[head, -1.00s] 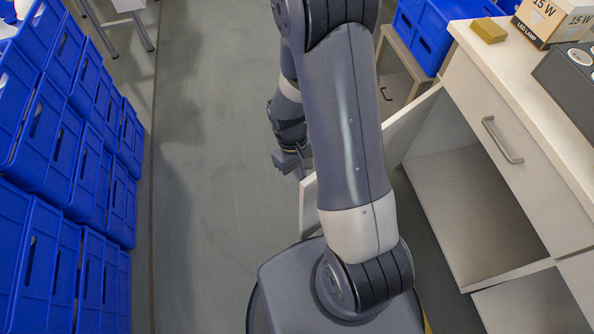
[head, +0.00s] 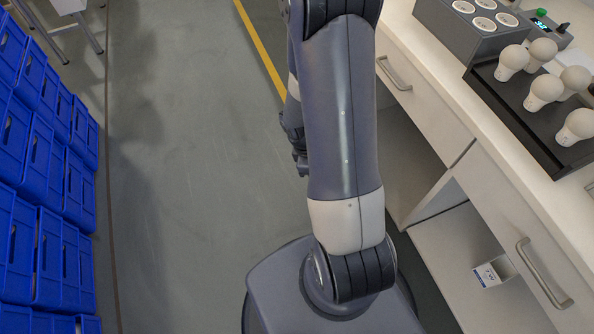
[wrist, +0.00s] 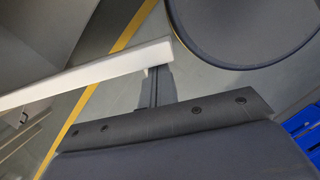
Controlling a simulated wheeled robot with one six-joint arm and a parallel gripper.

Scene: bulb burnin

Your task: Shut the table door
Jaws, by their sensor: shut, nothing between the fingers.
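The table (head: 430,55) runs along the right in the head view, with an open compartment (head: 405,160) under its drawer. The table door is hidden behind my arm in the head view. In the wrist view a pale panel, which looks like the open door (wrist: 85,75), reaches in from the left, its end beside my fingers. My gripper (wrist: 158,72) is shut and empty there; I cannot tell whether it touches the panel. In the head view my gripper (head: 303,168) is partly hidden behind my arm, low over the floor.
Blue crates (head: 40,190) are stacked along the left. The grey floor (head: 190,180) between them and my arm is clear. On the table are a tray (head: 545,145) with several bulbs and a grey socket block (head: 465,25). A small white box (head: 492,273) lies in a nearer lower compartment.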

